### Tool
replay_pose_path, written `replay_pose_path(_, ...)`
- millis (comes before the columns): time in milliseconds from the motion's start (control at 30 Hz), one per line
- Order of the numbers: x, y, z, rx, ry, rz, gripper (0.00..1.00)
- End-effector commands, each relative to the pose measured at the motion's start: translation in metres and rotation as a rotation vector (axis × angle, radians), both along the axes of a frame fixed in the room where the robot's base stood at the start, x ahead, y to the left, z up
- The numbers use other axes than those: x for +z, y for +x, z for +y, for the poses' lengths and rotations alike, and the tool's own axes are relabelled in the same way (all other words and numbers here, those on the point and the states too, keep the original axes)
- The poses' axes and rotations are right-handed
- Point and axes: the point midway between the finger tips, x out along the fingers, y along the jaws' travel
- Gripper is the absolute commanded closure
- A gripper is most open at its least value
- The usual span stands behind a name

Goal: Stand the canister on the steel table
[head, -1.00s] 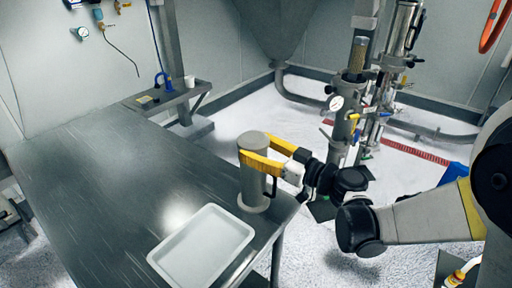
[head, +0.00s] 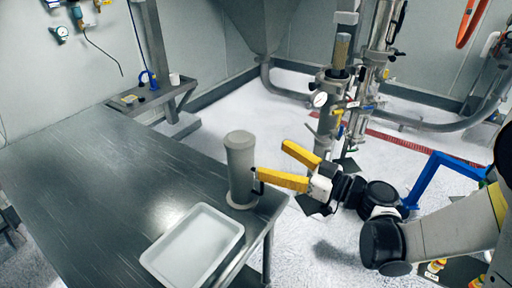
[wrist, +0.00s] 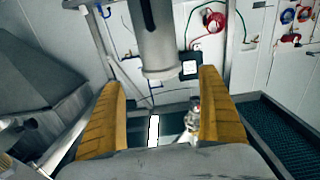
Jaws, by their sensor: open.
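The canister (head: 241,165) is a grey cylinder with a wider rim and base. It stands upright on the steel table (head: 110,165), close to the right edge, with a small dark part low on its right side. My gripper (head: 271,160) is open, its yellow fingers just right of the canister and pointing at it. The near fingertip looks close to the canister; I cannot tell whether it touches. In the wrist view my gripper (wrist: 163,105) has its fingers wide apart with nothing held. A grey cylinder shows above them there; I cannot tell whether it is the canister.
A white tray (head: 193,244) lies on the table in front of the canister. The rest of the tabletop is bare. A small side shelf (head: 152,97) with a blue item and a white cup is at the back. The sifter's pipework (head: 335,110) stands behind my gripper.

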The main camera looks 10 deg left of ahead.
Motion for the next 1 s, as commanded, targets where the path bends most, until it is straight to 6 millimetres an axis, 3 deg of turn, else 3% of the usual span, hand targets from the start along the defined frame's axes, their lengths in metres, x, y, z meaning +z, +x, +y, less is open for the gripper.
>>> replay_pose_path(133,0.0,-0.006,-0.016,-0.002,0.0,0.0,0.12)
replay_pose_path(433,-0.001,-0.01,-0.021,-0.003,-0.012,0.019,0.12)
replay_pose_path(633,-0.01,-0.025,-0.033,-0.076,-0.169,0.255,0.12)
replay_pose_path(767,-0.024,-0.049,-0.065,-0.226,-0.32,0.486,0.12)
replay_pose_path(1000,-0.039,-0.109,-0.158,-0.652,-0.505,0.778,0.12)
